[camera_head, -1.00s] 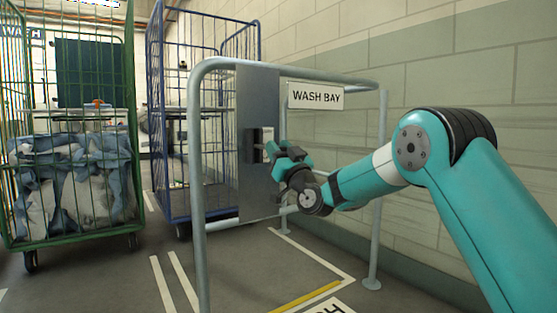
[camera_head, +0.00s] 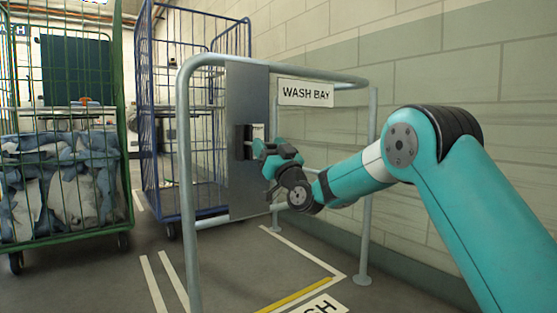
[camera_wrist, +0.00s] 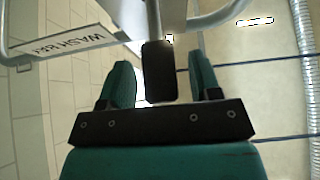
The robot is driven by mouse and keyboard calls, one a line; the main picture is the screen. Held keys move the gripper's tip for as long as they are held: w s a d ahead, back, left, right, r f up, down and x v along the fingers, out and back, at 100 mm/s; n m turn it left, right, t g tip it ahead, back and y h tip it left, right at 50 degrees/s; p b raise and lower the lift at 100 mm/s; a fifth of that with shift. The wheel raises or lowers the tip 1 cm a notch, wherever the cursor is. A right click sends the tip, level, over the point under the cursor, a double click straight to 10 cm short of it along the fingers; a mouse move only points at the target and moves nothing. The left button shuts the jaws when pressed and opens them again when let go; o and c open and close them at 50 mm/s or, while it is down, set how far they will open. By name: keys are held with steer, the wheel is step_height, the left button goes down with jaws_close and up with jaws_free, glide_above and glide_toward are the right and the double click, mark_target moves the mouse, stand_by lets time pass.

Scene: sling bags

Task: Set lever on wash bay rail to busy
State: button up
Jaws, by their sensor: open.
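The wash bay rail (camera_head: 184,160) is a grey tube frame with a grey metal panel (camera_head: 249,190) at its near end. A dark lever housing (camera_head: 240,142) sits on the panel, largely beside my gripper (camera_head: 262,150). In the wrist view, the lever's black handle (camera_wrist: 160,72) lies between the two teal fingers of my gripper (camera_wrist: 163,82). The fingers are open, with a visible gap on each side of the handle. The lever's position marks cannot be read in either view.
A white WASH BAY sign (camera_head: 305,93) hangs from the top rail. A blue cage trolley (camera_head: 150,110) stands behind the panel, and a green cage trolley (camera_head: 122,140) with cloth stands at left. A block wall (camera_head: 430,75) is at right.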

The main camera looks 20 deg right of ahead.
steer(key=b+v, duration=1.3)
steer(key=v, duration=0.4)
steer(key=shift+s, duration=0.1)
